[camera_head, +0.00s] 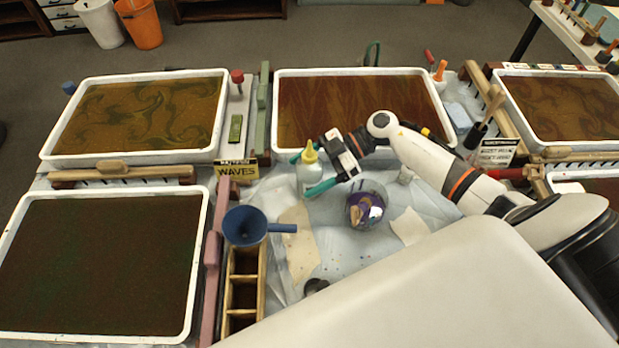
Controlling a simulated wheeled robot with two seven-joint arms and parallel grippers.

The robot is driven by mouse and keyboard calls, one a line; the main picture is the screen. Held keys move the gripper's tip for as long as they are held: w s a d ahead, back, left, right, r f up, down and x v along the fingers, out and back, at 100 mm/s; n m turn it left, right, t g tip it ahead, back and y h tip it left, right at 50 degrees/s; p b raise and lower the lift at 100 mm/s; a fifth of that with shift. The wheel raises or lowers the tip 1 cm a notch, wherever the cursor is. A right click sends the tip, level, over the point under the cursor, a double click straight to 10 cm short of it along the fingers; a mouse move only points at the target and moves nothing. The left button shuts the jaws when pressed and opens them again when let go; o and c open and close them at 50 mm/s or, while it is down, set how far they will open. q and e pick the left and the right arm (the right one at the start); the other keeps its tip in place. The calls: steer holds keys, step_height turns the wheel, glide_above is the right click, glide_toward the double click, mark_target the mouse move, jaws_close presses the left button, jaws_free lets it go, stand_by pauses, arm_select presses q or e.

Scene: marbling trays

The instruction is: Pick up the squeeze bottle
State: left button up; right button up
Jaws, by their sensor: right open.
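The squeeze bottle (309,176), pale with a yellow cap and nozzle, stands upright on the pale cloth below the middle tray. My right gripper (301,176) reaches in from the right with its teal fingers open. One finger shows behind the bottle's neck and the other in front of its lower right side. The bottle appears to be between them; I cannot tell whether either finger touches it. My left gripper is not in view.
A round jar with purple contents (367,207) stands just right of the bottle. A blue funnel (246,226) sits over a wooden divided box (262,285) at lower left. The middle tray (276,110) and a WAVES sign (236,171) are close by.

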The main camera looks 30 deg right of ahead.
steer(key=shift+c, duration=0.5)
steer(key=c, duration=0.7)
